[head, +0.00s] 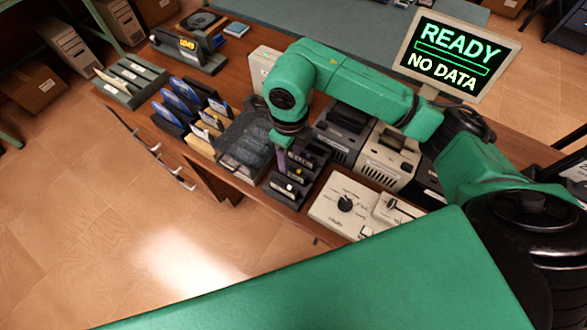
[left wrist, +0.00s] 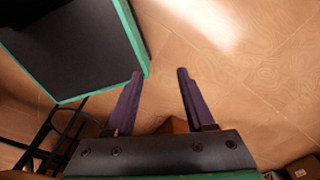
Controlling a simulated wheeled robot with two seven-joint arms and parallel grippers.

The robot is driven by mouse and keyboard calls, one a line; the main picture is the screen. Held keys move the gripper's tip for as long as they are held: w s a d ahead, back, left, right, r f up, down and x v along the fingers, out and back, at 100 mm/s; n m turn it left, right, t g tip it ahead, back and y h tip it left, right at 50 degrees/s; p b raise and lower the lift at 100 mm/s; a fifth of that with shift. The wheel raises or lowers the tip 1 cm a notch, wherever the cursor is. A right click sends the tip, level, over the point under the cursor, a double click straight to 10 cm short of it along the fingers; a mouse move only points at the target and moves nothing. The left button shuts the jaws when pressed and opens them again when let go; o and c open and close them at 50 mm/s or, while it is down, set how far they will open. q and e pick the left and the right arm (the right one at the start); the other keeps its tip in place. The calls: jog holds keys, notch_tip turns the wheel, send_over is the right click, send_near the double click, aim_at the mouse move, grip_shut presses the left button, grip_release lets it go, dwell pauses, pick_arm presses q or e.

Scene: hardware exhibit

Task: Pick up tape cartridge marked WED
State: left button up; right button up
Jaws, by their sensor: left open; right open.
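Several small dark cartridges (head: 297,171) with small coloured and white marks stand in a black rack near the table's front edge, in the head view. Their lettering is too small to read, so I cannot tell which is marked WED. My right gripper (head: 282,163) points down at the rack's left end; its purple fingers partly hide what is behind them. It is open, and I see nothing held in it. My left gripper (left wrist: 160,74) is open and empty above the wooden floor in the left wrist view; it does not show in the head view.
A clear-lidded box (head: 243,147) stands left of the rack, with blue-labelled disks (head: 178,97) further left. A beige control box (head: 345,205) with a black knob is on the right. A monitor (head: 455,55) reads READY, NO DATA. The table is crowded.

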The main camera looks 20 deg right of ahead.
aim_at(291, 168)
notch_tip(291, 168, down, 4)
jog(key=shift+f+p, duration=0.1)
jog(key=shift+p, duration=0.85)
jog(key=shift+f, duration=0.25)
jog(key=shift+c, duration=0.9)
grip_shut()
pick_arm(q)
jog(key=shift+w+d+r, duration=0.1)
jog(key=shift+w+r, duration=0.8)
jog(key=shift+r, duration=0.25)
pick_arm(e)
jog(key=shift+r, duration=0.15)
